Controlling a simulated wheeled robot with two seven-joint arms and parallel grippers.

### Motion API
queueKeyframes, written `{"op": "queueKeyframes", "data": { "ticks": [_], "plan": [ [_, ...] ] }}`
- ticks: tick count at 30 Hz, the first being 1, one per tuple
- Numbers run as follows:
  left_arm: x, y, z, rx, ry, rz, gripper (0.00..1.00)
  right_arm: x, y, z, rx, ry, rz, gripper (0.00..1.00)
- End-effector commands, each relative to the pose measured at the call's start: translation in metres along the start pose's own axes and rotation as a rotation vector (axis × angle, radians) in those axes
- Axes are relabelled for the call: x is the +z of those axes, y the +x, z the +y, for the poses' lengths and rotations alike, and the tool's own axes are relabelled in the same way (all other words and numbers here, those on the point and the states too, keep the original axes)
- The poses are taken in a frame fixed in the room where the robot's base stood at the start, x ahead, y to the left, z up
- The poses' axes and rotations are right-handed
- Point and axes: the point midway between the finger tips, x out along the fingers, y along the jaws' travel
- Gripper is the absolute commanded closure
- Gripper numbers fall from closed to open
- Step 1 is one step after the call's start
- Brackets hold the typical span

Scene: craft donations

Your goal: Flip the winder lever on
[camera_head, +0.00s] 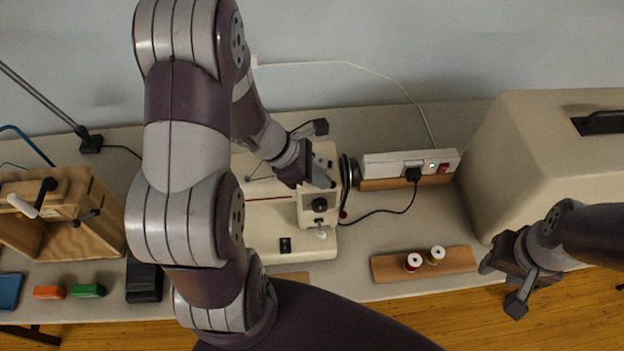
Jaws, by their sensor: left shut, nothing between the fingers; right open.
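A cream sewing machine (270,222) stands on the table in the middle, partly hidden behind my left arm. Its right end carries a dark round knob (320,205), a small pale part (321,234) below it, and a handwheel (346,172) at the side. I cannot make out for certain which part is the winder lever, nor its position. My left gripper (325,182) is shut and empty, over the machine's right end, just above the dark knob in the picture. I cannot tell whether it touches the machine. My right gripper (501,284) is open and empty near the table's front edge.
A power strip (380,167) with a plugged-in black cord lies right of the machine. A wooden board (388,268) holds two thread spools (413,262). A large beige case (530,130) fills the right. A wooden box (95,225) with cranks stands left.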

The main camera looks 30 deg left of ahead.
Motion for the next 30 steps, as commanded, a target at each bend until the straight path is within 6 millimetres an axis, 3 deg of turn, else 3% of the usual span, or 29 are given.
{"op": "queueKeyframes", "data": {
  "ticks": [24,30],
  "plan": [
    [-0.012,-0.011,0.003,-0.003,0.003,0.000,1.00,-0.001,-0.006,0.000,0.000,0.000,0.000,0.57],
    [0.002,-0.035,0.009,-0.004,0.005,-0.001,1.00,-0.004,-0.034,0.000,0.000,0.000,0.000,0.57]
  ]
}}
